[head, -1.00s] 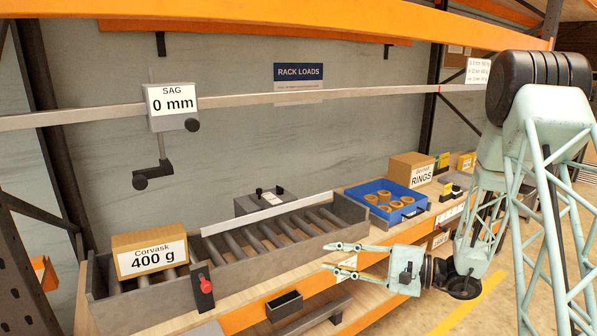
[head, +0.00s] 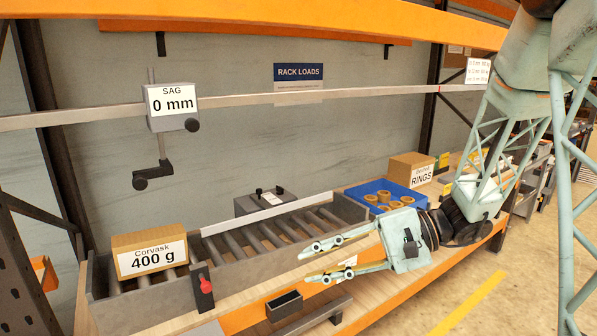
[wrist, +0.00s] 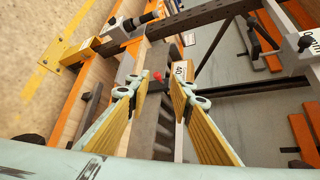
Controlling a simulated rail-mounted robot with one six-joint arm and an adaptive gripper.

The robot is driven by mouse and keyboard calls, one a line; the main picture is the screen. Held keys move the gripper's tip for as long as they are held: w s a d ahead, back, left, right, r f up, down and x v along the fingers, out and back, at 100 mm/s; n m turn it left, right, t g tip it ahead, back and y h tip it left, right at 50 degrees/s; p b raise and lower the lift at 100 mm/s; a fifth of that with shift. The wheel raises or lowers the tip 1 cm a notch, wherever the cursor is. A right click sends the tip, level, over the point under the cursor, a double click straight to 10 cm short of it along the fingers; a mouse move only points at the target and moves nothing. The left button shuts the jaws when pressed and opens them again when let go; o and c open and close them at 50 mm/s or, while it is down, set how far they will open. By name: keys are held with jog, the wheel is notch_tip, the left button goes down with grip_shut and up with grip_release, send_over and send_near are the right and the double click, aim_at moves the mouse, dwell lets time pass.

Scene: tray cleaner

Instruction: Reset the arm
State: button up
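My gripper (head: 312,263) is in the head view in front of the roller tray, right of centre. Its two fingers are spread apart and point left, with nothing between them. In the wrist view my gripper (wrist: 160,95) also shows open and empty, its fingers reaching toward the scene. My arm comes in from the right side of the head view.
The grey roller tray (head: 345,207) holds a Corvask 400 g box (head: 150,256) at its left end, beside a red-knobbed lever (head: 204,285). A blue bin (head: 413,192) of rings stands right. A sag gauge (head: 172,108) reads 0 mm. An orange beam (head: 245,317) edges the shelf.

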jog(key=s+d+r+n+g+h, duration=0.1)
jog(key=s+d+r+n+h, duration=0.15)
jog(key=s, duration=0.75)
jog(key=s+d+r+n+g+h, duration=0.1)
jog(key=s+r+h, duration=0.25)
jog(key=s, duration=0.65)
jog(key=s+d+r+n+t+h, duration=0.1)
jog(key=s+d+r+t+h, duration=0.1)
jog(key=d, duration=0.5)
jog(key=s+d+r+n+t+h, duration=0.1)
jog(key=s+d+r+t+h, duration=0.1)
jog(key=s+d+h, duration=0.4)
jog(key=shift+s+d+r+t, duration=0.45)
jog(key=shift+s+t, duration=0.45)
jog(key=shift+s, duration=0.5)
dwell(3.3)
